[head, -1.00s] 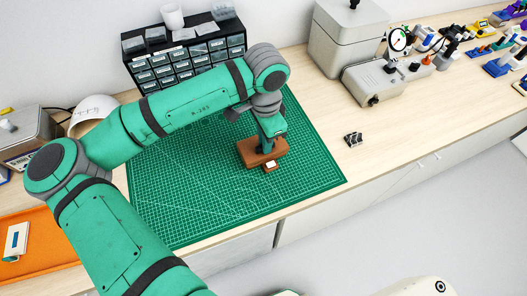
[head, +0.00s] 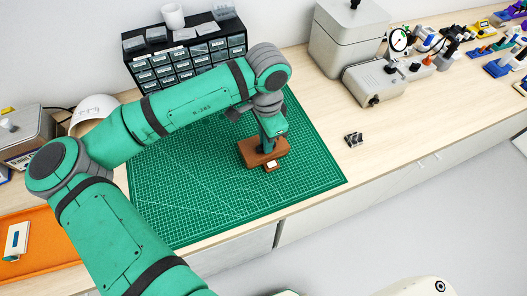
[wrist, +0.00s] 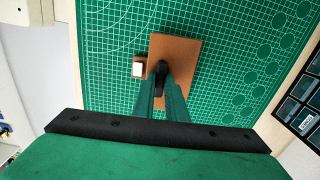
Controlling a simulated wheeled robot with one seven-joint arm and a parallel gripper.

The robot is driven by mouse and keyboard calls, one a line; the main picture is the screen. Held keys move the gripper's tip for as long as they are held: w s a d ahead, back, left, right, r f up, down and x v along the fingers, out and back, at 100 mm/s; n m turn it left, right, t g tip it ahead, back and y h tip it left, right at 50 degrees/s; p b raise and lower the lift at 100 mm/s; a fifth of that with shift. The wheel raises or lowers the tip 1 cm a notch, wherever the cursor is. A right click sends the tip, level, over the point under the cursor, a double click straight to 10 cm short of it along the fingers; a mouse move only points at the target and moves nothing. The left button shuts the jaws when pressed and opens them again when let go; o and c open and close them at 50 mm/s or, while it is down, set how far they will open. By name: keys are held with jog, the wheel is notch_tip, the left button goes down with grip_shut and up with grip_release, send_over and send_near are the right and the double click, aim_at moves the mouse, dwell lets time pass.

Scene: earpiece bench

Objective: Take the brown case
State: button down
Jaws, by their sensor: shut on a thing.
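The brown case (head: 252,156) is on the green cutting mat, below my gripper (head: 269,145) in the head view. It has a small tab with a white label (head: 271,165) at its front side. In the wrist view the brown case (wrist: 185,55) lies under the fingertips, and the white label (wrist: 138,69) sticks out at its left. My gripper (wrist: 162,85) is shut on a dark part at the middle of the case. I cannot tell whether the case touches the mat.
The green mat (head: 200,200) is otherwise clear. A small dark clip-like object (head: 354,140) lies on the bench to the right. A drawer cabinet (head: 185,65) stands behind, a grey machine (head: 375,83) at back right, and an orange tray (head: 55,245) at left.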

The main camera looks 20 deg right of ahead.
jog(key=shift+a, duration=0.1)
dwell(0.4)
jog(key=shift+r, duration=0.1)
jog(key=shift+r, duration=0.4)
notch_tip(320, 180, up, 3)
jog(key=shift+f, duration=0.2)
jog(key=s+d+r, duration=0.6)
jog(key=s+r, duration=0.6)
jog(key=shift+d+r, duration=0.25)
jog(key=shift+d, duration=0.1)
jog(key=shift+s, duration=0.15)
